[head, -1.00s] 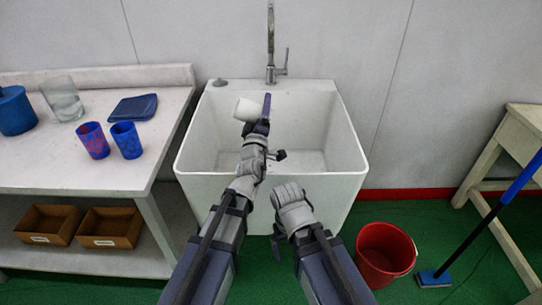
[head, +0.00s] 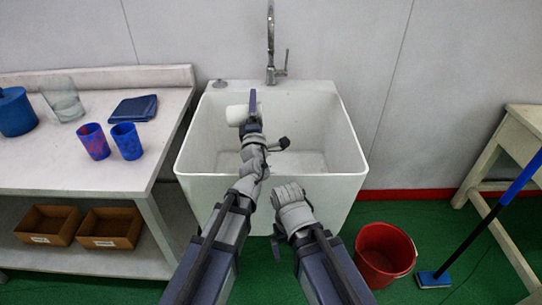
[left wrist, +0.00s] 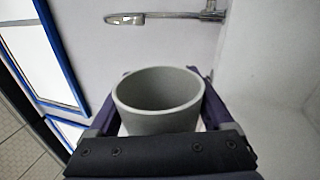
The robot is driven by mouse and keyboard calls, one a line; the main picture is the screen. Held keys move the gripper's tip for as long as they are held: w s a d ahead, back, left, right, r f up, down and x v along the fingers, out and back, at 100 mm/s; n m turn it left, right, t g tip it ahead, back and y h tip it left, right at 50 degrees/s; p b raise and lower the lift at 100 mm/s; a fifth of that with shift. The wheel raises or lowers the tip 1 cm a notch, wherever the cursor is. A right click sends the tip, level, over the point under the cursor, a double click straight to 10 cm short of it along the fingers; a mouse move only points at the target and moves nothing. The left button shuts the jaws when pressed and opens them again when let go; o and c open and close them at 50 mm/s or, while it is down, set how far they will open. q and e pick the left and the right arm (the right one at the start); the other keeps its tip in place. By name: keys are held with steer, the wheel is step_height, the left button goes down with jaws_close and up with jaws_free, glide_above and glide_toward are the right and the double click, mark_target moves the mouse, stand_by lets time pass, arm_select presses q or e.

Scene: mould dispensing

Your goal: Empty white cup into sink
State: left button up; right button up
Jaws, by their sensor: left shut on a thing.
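The white cup (head: 237,115) is in my left gripper (head: 253,98), held over the left part of the white sink (head: 268,182). In the head view the cup looks tipped onto its side, with part of it hidden behind the gripper. In the left wrist view the cup (left wrist: 160,122) sits between the fingers, its round mouth facing the camera. I see only grey inner wall in it and no contents. My right gripper (head: 277,238) hangs low in front of the sink; its fingers are too unclear to tell their state.
A chrome tap (head: 271,50) rises behind the sink. The table (head: 70,172) at left bears two patterned blue cups (head: 94,141) (head: 126,140), a clear glass (head: 63,100) and a folded blue cloth (head: 134,108). A red bucket (head: 384,253) and a blue mop (head: 490,225) stand at right.

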mark_target(247, 113)
arm_select(q)
steer(key=a+n, duration=0.1)
steer(key=n, duration=0.1)
steer(key=a+f+n+y, duration=0.1)
steer(key=shift+n, duration=0.4)
steer(key=n, duration=0.1)
steer(key=n+y, duration=0.1)
steer(key=f+n+b, duration=0.1)
steer(key=n, duration=0.1)
steer(key=shift+a+g, duration=0.25)
steer(key=shift+g, duration=0.15)
steer(key=shift+r+n+y+p, duration=0.5)
steer(key=shift+r+n+p, duration=0.05)
steer(key=shift+n+p, duration=0.4)
steer(key=a+f+n+g+y, duration=0.1)
steer(key=a+f+n+g, duration=0.2)
steer(key=a+n, duration=0.3)
steer(key=shift+a+f+n, duration=0.2)
steer(key=shift+f+n, duration=0.6)
steer(key=shift+n, duration=1.45)
steer(key=shift+s, duration=0.1)
